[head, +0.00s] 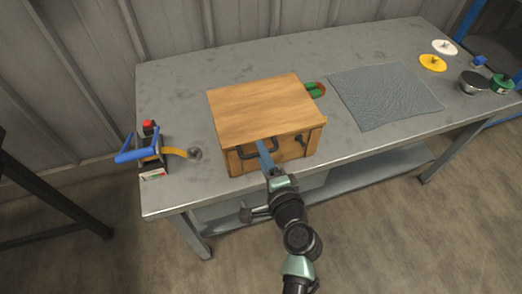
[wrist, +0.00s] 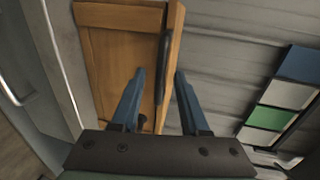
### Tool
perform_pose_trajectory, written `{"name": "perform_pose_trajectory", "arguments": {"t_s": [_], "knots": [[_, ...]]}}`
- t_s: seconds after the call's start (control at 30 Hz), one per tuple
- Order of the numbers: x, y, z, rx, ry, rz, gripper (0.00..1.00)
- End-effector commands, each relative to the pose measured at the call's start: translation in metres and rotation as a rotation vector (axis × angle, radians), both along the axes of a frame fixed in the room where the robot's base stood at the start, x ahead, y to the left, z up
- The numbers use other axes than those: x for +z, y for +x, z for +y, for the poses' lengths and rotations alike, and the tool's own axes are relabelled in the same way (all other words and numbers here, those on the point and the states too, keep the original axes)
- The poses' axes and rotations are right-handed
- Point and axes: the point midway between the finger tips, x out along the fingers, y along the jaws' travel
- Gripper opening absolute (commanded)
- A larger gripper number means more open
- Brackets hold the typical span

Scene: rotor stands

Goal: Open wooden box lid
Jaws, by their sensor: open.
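The wooden box (head: 242,161) stands near the table's front edge in the head view, with its flat lid (head: 262,107) down. A dark bar handle (head: 245,156) runs along the upper front of the box. My gripper (head: 262,148) is at this handle, its blue fingers reaching up to it. In the wrist view, the wooden front (wrist: 112,60) appears turned sideways, and the dark handle (wrist: 163,65) shows between my two open fingers. I cannot tell whether a finger touches it. A small dark fitting (head: 301,139) is on the front's right side.
A blue-handled tool (head: 140,152) stands left of the box on the grey table (head: 175,98). A green-and-red item (head: 315,90) lies behind its right side. A grey mat (head: 385,95) lies to the right; yellow (head: 432,63) and white (head: 444,47) discs are beyond.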

Motion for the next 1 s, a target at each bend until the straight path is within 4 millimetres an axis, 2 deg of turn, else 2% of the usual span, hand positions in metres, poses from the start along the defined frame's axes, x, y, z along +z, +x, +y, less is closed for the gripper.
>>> {"name": "perform_pose_trajectory", "arguments": {"t_s": [0.13,0.47,0.57,0.73,1.0], "knots": [[-0.0020,0.0115,0.0042,0.001,0.000,-0.001,0.45],[-0.0033,0.0143,0.0052,0.001,0.000,0.000,0.45],[-0.0033,0.0143,0.0051,0.000,0.000,0.000,0.30],[-0.0032,0.0141,0.0049,0.000,0.000,0.000,0.00],[-0.0032,0.0141,0.0047,0.000,0.000,0.000,0.00]]}}
